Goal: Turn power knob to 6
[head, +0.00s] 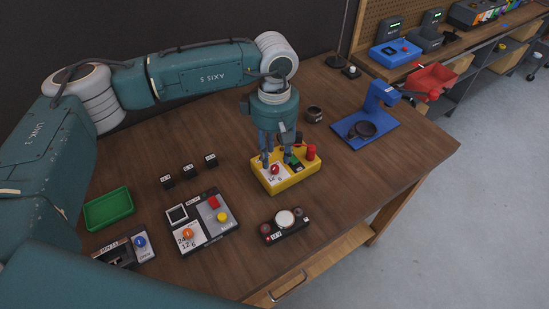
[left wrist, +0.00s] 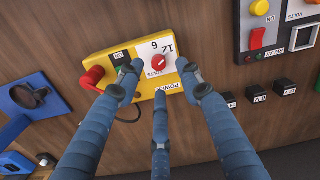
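The yellow power box (head: 298,180) stands on the workbench, and it also shows in the left wrist view (left wrist: 98,47). Its red knob (left wrist: 159,62) sits on a white plate marked 6, 12 and VOLTS; the head view shows this knob too (head: 275,169). Which number the knob points at is too small to tell. My left gripper (head: 277,157) points down over the box. In the left wrist view its three fingers (left wrist: 160,80) are spread apart around the knob, with nothing visibly gripped. A green switch (left wrist: 123,72) marked ON lies close to one finger. My right gripper is not in view.
A red post (head: 311,152) rises from the box's end.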

